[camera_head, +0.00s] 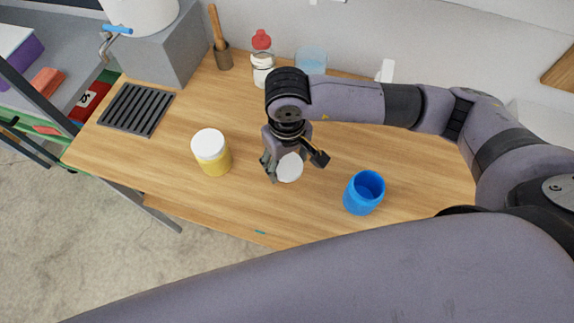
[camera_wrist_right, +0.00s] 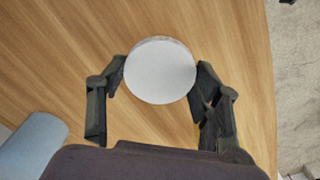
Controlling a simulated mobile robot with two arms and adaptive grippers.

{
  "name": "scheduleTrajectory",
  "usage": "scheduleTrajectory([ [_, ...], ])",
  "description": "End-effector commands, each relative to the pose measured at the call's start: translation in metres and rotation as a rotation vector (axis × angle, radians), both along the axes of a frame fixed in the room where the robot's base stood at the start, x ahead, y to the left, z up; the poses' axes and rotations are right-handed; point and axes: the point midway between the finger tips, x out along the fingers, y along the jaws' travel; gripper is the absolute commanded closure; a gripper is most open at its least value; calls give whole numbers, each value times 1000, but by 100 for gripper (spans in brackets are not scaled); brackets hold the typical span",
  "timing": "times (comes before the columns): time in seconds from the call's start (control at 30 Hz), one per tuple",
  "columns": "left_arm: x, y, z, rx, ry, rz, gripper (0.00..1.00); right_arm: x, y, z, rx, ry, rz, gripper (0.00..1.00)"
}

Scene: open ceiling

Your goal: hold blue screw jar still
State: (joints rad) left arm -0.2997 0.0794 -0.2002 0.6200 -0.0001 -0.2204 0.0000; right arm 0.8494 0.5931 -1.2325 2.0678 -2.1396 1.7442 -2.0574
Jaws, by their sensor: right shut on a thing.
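My right gripper (camera_head: 291,166) is over the wooden table, shut on a jar with a round white lid (camera_head: 289,168). In the right wrist view, this lid (camera_wrist_right: 160,72) sits between the two fingers of the gripper (camera_wrist_right: 161,80), one on each side. The jar's body is mostly hidden under the lid and behind the fingers, so I cannot tell its colour. An open blue cup-like container (camera_head: 363,194) stands apart, to the right of the gripper in the head view. My left gripper is not in view.
A yellow jar with a white lid (camera_head: 211,153) stands left of the gripper. A black grate (camera_head: 137,109), a red-capped bottle (camera_head: 262,62) and a clear light-blue container (camera_head: 311,61) are farther back. The table front (camera_head: 200,203) is mostly clear.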

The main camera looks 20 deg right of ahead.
Motion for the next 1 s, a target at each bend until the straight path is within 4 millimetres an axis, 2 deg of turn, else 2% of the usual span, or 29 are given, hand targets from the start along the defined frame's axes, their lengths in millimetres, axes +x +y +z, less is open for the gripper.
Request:
scheduleTrajectory([
  [0.2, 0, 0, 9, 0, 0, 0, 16, -2, 0, -32, -2, 7, -2, 74],
  [0.3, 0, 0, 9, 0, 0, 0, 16, -1, 0, -40, -1, 3, 1, 74],
  [0.73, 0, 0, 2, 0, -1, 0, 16, -1, 0, -46, 0, 1, 1, 74],
  [0.77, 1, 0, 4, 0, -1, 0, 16, -1, 0, -44, 0, 2, 1, 39],
  [1.0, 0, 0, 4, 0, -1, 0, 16, -1, 0, -43, 0, 2, 1, 23],
])
